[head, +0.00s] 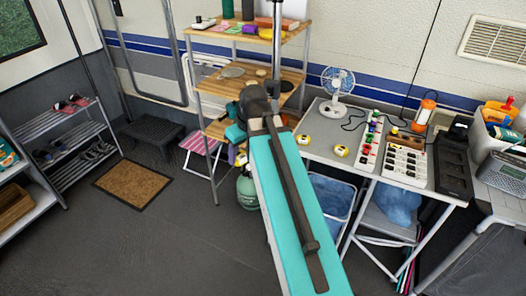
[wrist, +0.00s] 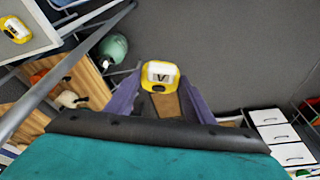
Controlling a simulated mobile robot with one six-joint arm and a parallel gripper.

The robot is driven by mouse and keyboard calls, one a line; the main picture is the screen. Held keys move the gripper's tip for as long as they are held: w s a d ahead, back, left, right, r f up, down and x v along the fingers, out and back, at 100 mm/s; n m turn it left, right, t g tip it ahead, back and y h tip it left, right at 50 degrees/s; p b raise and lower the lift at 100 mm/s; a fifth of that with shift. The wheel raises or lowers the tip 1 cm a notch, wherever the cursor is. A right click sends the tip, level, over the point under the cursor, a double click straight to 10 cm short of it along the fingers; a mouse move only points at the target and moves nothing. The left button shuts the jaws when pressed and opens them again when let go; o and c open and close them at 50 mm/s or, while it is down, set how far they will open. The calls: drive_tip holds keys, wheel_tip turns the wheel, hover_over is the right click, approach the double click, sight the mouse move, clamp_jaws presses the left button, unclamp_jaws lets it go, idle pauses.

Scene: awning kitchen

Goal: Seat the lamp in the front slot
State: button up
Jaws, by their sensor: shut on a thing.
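A small yellow lamp with a white face (wrist: 160,74) is between the purple fingertips of my gripper (wrist: 160,86) in the wrist view. The gripper is shut on it and holds it above the floor. In the head view my arm hides most of the gripper, left of the grey table. Two similar yellow-and-white lamps, one nearer the left edge (head: 303,140) and one to its right (head: 341,151), lie on the table. A black rack with recesses (head: 453,172) stands at the table's right end. Its front slot is too small to make out clearly.
The grey table (head: 322,151) also bears a fan (head: 338,88), power strips (head: 404,160) and an orange lantern (head: 424,112). A wooden shelf unit (head: 236,87) stands behind my arm. A green gas cylinder (head: 247,193) is on the floor.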

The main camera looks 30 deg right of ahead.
drive_tip(key=w+a+m, duration=0.1)
drive_tip(key=a+m, duration=0.2)
drive_tip(key=a, duration=0.8)
drive_tip(key=shift+w+r+h, duration=0.2)
drive_tip(key=shift+w+h, duration=0.15)
drive_tip(key=shift+h, duration=0.05)
